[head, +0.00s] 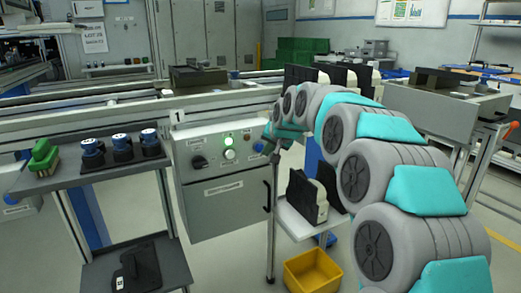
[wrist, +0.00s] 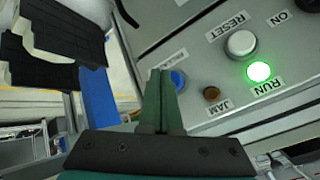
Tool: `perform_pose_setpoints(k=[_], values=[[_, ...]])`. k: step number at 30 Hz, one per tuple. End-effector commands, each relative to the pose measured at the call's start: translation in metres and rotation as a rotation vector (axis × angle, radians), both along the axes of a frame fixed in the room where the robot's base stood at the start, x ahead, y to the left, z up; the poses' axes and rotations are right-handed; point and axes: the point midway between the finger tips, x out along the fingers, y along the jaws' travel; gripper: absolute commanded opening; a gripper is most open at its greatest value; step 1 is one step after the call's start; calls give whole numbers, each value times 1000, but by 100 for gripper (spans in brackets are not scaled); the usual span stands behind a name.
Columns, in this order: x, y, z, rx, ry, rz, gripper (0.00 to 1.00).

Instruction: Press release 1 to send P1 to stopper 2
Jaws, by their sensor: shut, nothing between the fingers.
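The station 1 control panel (head: 205,147) stands below the conveyor, beside a "1" sign (head: 177,116). My gripper (head: 268,148) is at the panel's right side, shut and empty. In the wrist view my gripper's fingers (wrist: 160,85) point at the panel, and a blue button (wrist: 178,80) shows just behind and beside their tips. Its label is partly hidden, and I cannot tell whether the tips touch it. The green RUN lamp (wrist: 258,71) is lit; the JAM lamp (wrist: 211,93) looks dark amber. A dark pallet (head: 198,77) sits on the conveyor; no P1 mark is readable.
The white RESET button (wrist: 241,43) is close by on the panel. A side table (head: 85,180) at left holds a green brush and several blue-topped parts. A yellow bin (head: 313,270) and a small stand with dark parts (head: 305,195) are below my arm.

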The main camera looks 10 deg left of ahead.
Motion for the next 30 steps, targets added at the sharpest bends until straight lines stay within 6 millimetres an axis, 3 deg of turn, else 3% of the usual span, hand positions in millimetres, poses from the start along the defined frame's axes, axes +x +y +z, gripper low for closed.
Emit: perform_pose_setpoints(k=[30], values=[[9, 6, 1, 0, -1, 0, 0]])
